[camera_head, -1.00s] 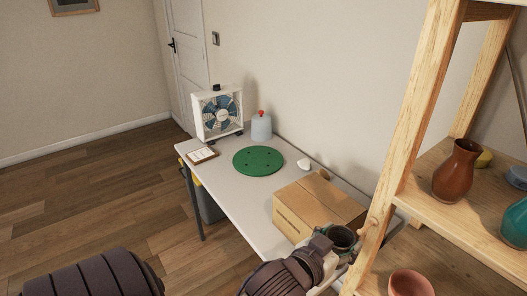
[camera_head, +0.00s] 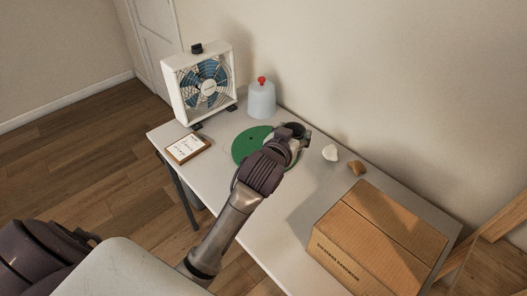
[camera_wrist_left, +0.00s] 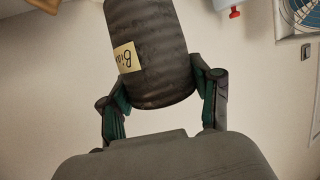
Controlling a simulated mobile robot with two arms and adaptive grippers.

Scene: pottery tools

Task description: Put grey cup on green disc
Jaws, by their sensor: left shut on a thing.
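The grey cup (camera_head: 299,128) is in my left gripper (camera_head: 288,141), over the right part of the green disc (camera_head: 245,148) in the head view. The arm and cup hide part of the disc, and I cannot tell whether the cup touches it. In the left wrist view the cup (camera_wrist_left: 155,75) is dark grey and ribbed, with a yellow label. The two fingers of my left gripper (camera_wrist_left: 163,92) press on its sides. The cup looks slightly tilted there. My right gripper is not in view.
The disc lies on a white table (camera_head: 290,205). A box fan (camera_head: 203,84), a pale jug with a red cap (camera_head: 261,99) and a small framed card (camera_head: 188,148) stand around it. A white lump (camera_head: 330,153), a brown lump (camera_head: 356,167) and a cardboard box (camera_head: 375,240) lie to the right.

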